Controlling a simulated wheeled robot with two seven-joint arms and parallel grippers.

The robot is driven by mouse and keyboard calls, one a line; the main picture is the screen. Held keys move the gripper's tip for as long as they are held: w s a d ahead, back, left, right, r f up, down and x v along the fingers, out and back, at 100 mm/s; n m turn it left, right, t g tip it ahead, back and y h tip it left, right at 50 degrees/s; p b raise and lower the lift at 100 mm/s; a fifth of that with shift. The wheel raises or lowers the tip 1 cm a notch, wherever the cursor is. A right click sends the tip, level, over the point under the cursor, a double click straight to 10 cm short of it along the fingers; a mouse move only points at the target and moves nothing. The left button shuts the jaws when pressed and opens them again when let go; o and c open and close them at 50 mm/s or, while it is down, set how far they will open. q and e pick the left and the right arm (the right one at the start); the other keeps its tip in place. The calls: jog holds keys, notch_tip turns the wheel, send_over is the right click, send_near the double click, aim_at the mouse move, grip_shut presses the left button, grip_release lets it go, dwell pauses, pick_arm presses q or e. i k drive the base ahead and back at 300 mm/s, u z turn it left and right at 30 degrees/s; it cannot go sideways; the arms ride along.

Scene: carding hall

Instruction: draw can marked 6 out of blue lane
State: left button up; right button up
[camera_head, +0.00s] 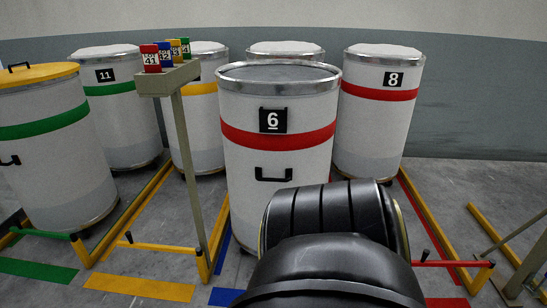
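The can marked 6 (240,170) is a tall white drum with a red band, a metal rim and a black number plate. It stands upright near the middle, with a black handle (273,174) low on its front. Blue floor stripes mark the blue lane (222,255), which lies at its foot on the left. My black arm (335,265) rises from the bottom and covers the can's lower right and part of the floor. Neither gripper can be seen, so contact with the handle cannot be told.
Can 8 (377,125) stands behind on the right, can 11 (118,120) at the back left. A yellow-lidded can (50,150) is at left. A post with coloured tags (187,150) stands close left of can 6. A yellow bar (165,247) and red bar (440,264) cross neighbouring lanes.

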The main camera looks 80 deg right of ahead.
aim_at(276, 136)
jog(key=u, duration=0.1)
jog(key=k, duration=1.55)
jog(key=z, duration=2.35)
jog(key=i, duration=0.5)
jog(key=u, duration=0.55)
jog(key=k, duration=0.7)
jog(key=u, duration=0.9)
jog(key=i, duration=0.9)
jog(key=u, duration=0.35)
